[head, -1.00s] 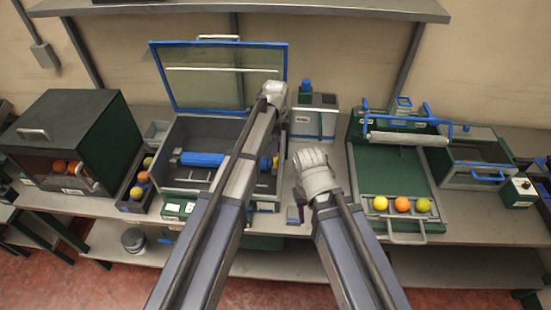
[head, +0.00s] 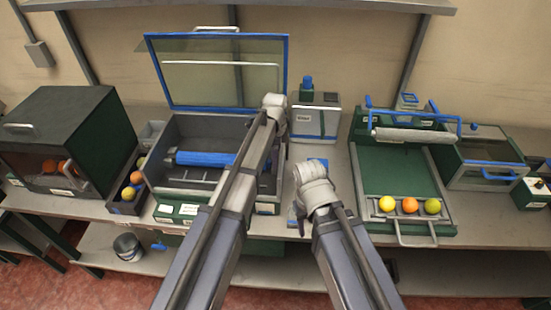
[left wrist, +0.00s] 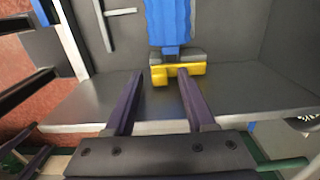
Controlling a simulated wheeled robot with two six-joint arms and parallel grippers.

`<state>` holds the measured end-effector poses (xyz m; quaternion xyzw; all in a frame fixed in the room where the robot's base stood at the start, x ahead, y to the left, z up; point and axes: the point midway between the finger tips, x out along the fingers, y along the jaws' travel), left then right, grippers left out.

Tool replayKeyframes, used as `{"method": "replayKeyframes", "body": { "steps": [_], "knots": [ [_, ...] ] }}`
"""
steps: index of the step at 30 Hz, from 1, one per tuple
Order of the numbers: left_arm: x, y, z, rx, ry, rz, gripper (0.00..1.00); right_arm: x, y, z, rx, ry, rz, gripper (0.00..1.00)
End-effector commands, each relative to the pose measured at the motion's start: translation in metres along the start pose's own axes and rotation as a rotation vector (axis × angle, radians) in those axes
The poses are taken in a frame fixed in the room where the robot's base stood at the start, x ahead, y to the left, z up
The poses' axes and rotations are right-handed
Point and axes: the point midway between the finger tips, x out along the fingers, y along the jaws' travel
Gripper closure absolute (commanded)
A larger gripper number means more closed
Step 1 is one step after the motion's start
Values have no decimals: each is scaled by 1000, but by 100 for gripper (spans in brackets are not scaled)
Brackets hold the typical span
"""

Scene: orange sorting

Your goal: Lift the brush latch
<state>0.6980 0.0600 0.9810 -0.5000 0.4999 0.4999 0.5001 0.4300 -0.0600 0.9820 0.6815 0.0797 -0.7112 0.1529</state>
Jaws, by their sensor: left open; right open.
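The blue roller brush (head: 205,159) lies in the grey open box (head: 185,190), whose glass lid (head: 215,75) stands up. In the left wrist view the blue brush (left wrist: 168,22) ends at a yellow latch piece (left wrist: 178,72) on a grey mount. My left gripper (left wrist: 158,88) is open and empty, its two dark fingers just short of the yellow piece, one to each side of it. In the head view my left arm covers the latch and its own fingers. My right gripper (head: 316,190) hangs over the table right of the box; its fingers are hard to make out.
A tray (head: 397,165) with several fruits at its front lies to the right. A dark green cabinet (head: 85,125) and a narrow bin (head: 127,207) with fruits stand left. A grey and blue device (head: 314,122) stands behind my right wrist. A raised shelf (head: 130,8) runs above.

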Motion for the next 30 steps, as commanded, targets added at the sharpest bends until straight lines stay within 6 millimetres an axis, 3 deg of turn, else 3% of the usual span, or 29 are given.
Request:
{"method": "replayKeyframes", "body": {
  "steps": [2,15,30],
  "knots": [
    [0,0,0,0,0,0,52,0,0,0,0,0,0,50],
    [0,0,0,0,0,0,100,0,0,0,0,0,0,50],
    [0,0,0,0,0,0,100,0,0,0,0,0,0,50]
  ]
}}
